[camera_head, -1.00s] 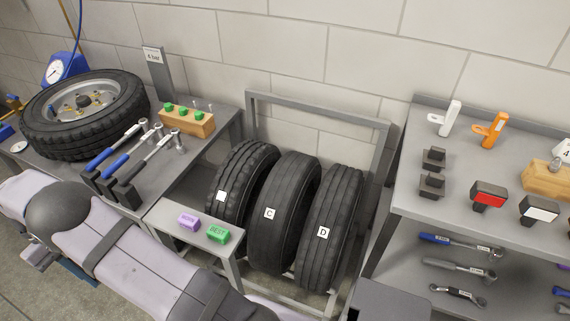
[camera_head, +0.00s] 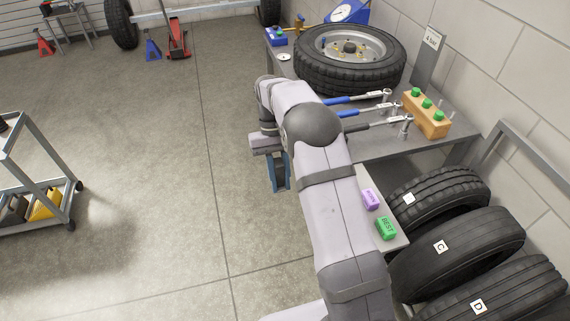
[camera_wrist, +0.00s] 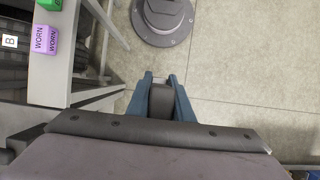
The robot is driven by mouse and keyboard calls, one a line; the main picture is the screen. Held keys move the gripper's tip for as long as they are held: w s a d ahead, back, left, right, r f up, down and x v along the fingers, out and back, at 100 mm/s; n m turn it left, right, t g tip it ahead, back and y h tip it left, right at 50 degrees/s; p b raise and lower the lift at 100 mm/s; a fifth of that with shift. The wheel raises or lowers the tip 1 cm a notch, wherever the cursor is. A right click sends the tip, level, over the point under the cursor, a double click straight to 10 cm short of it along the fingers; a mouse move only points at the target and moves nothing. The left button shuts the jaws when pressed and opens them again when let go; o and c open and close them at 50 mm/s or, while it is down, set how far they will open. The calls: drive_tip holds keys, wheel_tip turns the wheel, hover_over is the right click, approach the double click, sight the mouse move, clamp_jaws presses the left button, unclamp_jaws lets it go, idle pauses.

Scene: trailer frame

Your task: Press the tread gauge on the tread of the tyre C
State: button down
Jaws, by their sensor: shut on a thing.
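Tyre C (camera_head: 475,243) is a black tyre with a white "C" label. It stands between two others in the rack at the lower right of the head view. My gripper (camera_head: 280,186) points down over open floor, left of the tool bench and well away from tyre C. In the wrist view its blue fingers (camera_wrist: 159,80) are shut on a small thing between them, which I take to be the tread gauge. The gauge is mostly hidden, and its tip cannot be made out.
Tyre D (camera_head: 520,295) and another labelled tyre (camera_head: 440,190) flank tyre C. A purple WORN block (camera_head: 371,199) and a green BEST block (camera_head: 386,228) sit on a small shelf. The bench holds wrenches and a wheel (camera_head: 350,58). Floor at left is clear up to a cart (camera_head: 38,180).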

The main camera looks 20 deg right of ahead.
sight(281, 165)
drive_tip(key=shift+r, duration=0.15)
wheel_tip(281, 165, up, 6)
drive_tip(key=p, duration=0.5)
drive_tip(key=shift+p, duration=0.35)
drive_tip(key=shift+d+f, duration=0.1)
drive_tip(key=shift+f, duration=0.1)
idle(0.4)
